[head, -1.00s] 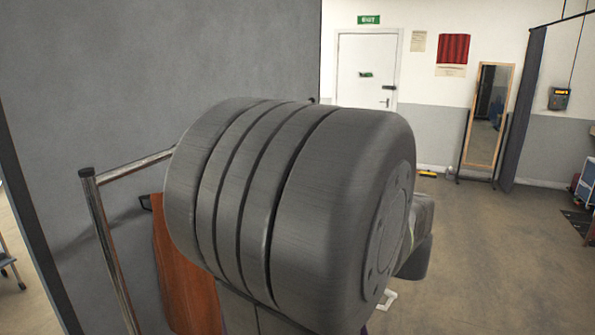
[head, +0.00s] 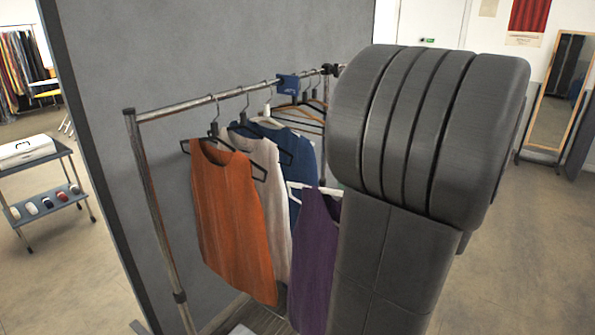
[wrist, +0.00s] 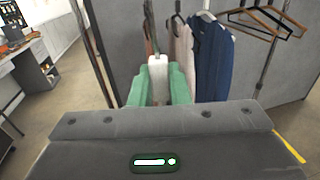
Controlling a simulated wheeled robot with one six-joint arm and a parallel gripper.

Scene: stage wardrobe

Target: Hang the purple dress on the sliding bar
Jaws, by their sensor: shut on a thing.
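The purple dress (head: 315,250) hangs on a white hanger (head: 303,187) in front of the rack, left of my arm in the head view. In the wrist view my gripper (wrist: 158,88) has its green fingers shut on a white part of this hanger (wrist: 158,66). The dress is out of sight there. In the head view my arm hides the gripper and part of the dress. The rack's metal bar (head: 185,107) runs behind and above the dress; I cannot tell whether it is the sliding part.
An orange top (head: 230,215), a beige garment (head: 278,185) and a blue one (head: 308,160) hang on the bar. Empty wooden hangers (wrist: 265,22) are farther along. A blue clip (head: 288,84) sits on the bar. A grey partition (head: 200,45) stands close behind.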

